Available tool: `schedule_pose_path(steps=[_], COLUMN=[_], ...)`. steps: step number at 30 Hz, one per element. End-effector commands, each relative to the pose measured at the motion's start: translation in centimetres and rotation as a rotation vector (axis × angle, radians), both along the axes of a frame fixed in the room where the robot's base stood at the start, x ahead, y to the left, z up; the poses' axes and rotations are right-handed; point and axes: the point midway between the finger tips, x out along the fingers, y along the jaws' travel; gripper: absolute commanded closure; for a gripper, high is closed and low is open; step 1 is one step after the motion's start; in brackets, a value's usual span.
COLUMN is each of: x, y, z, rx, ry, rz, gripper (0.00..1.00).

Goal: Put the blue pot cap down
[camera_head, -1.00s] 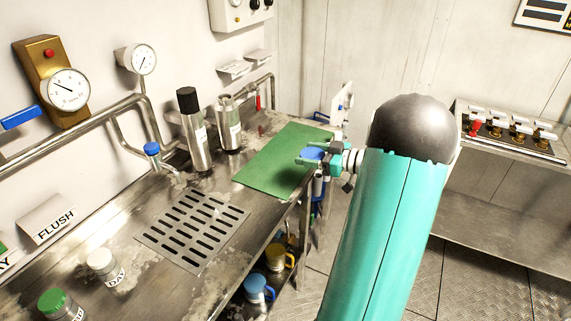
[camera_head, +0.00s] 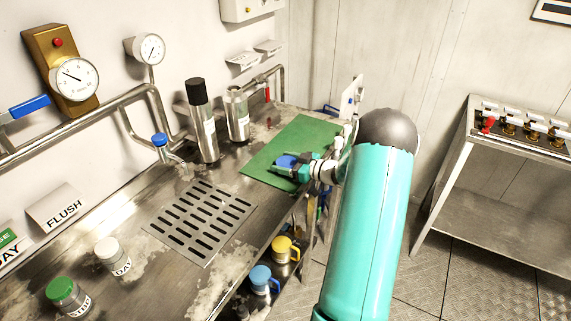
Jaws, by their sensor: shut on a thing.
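The blue pot cap (camera_head: 287,161) is between the fingers of my gripper (camera_head: 285,166), which is shut on it. The cap and gripper are over the near part of the green mat (camera_head: 287,138) on the steel bench. Whether the cap touches the mat or hangs just above it, I cannot tell. My teal arm reaches in from the lower right and hides part of the bench's right edge.
A black-capped steel bottle (camera_head: 203,122) and an open-topped steel canister (camera_head: 237,113) stand left of the mat. A drain grille (camera_head: 200,221) is in front. White-capped (camera_head: 107,248) and green-capped (camera_head: 62,290) pots stand nearer. Blue (camera_head: 261,279) and yellow (camera_head: 285,249) mugs sit below the bench.

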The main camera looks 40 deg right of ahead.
Motion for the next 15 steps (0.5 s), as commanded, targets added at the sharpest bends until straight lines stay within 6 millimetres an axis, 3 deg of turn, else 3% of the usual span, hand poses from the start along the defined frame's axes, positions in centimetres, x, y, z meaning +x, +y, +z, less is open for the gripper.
schedule_pose_path(steps=[12, 13, 15], x=[-0.02, -0.02, -0.02], y=[-0.01, -0.02, -0.01], z=[-0.85, -0.79, -0.78], rx=[-0.002, -0.002, -0.002], ry=[-0.002, -0.002, -0.002], rz=[0.000, 0.000, 0.000], gripper=[0.60, 0.29, 0.15])
